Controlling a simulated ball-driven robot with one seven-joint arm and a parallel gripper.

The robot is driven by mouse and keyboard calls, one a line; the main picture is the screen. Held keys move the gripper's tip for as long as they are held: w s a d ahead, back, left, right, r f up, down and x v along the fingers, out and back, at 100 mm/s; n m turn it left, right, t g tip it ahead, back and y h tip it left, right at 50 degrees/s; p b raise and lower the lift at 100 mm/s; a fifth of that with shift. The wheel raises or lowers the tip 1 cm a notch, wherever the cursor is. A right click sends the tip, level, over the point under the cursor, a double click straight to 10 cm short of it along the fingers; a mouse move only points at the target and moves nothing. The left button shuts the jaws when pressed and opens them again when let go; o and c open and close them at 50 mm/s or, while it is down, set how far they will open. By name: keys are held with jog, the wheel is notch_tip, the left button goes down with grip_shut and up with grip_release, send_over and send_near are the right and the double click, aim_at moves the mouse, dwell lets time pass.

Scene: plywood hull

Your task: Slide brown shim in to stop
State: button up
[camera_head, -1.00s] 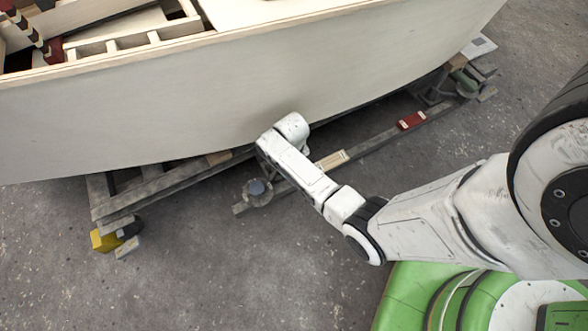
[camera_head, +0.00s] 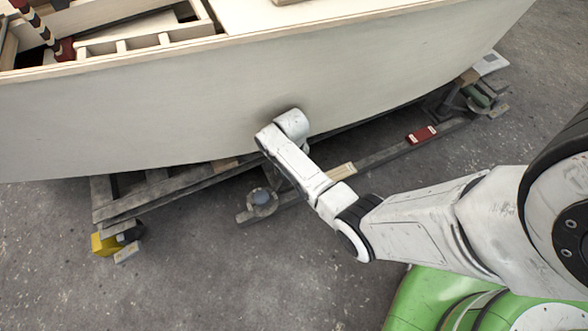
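A small brown block (camera_head: 224,163) lies on the cradle beam under the hull's lower edge, left of my arm. Another brown block (camera_head: 468,76) sits between the cradle and the hull at the far right. I cannot tell which of them, if either, is the brown shim. My arm reaches to the side of the hull (camera_head: 180,115), and its white wrist end (camera_head: 292,123) is close against the hull's lower side. My gripper is hidden behind the wrist or below the hull, so its fingers and anything in them do not show.
A grey cradle (camera_head: 150,195) supports the hull. A low rail with a cream block (camera_head: 342,171) and a red block (camera_head: 421,134) runs along its near side. A yellow block (camera_head: 104,243) stands at the cradle's left corner. The concrete floor in front is clear.

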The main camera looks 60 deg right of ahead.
jog(key=shift+w+d, duration=0.2)
jog(key=shift+w, duration=0.1)
jog(key=o, duration=1.2)
jog(key=shift+r, duration=0.1)
jog(key=shift+s+a+r+p, duration=0.25)
jog(key=shift+r+p, duration=0.55)
jog(key=shift+p, duration=0.25)
jog(key=shift+s+a+r+p, duration=0.1)
jog(key=shift+s+r+p, duration=0.2)
jog(key=shift+r+p, duration=0.65)
jog(key=shift+s+a+r+p, duration=0.25)
jog(key=shift+r+p, duration=0.4)
jog(key=shift+p, duration=0.5)
jog(key=shift+s, duration=0.1)
